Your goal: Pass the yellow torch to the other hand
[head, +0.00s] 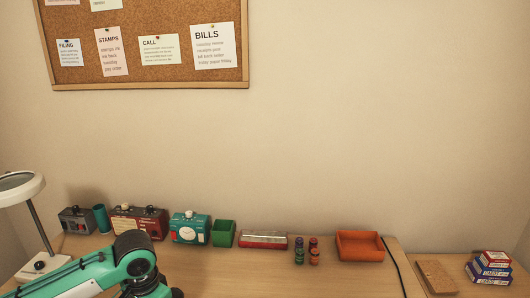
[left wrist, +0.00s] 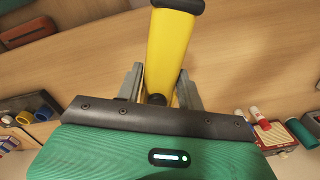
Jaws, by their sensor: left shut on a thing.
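The yellow torch (left wrist: 169,48) shows in the left wrist view, with a dark end at the top of the picture. My left gripper (left wrist: 160,82) is shut on it, with one grey finger on each side. The lower part of the torch is partly hidden behind the gripper's dark edge. In the head view my left arm comes in at the lower left, but its gripper and the torch are out of the picture. My right gripper is in neither view.
A desk (head: 230,275) runs along the wall. On it stand a lamp (head: 22,187), radios (head: 139,220), a teal clock device (head: 190,228), a green cup (head: 223,233), a red-and-clear box (head: 263,239), several small bottles (head: 314,250) and an orange tray (head: 360,246). Boxes (head: 490,265) sit far right.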

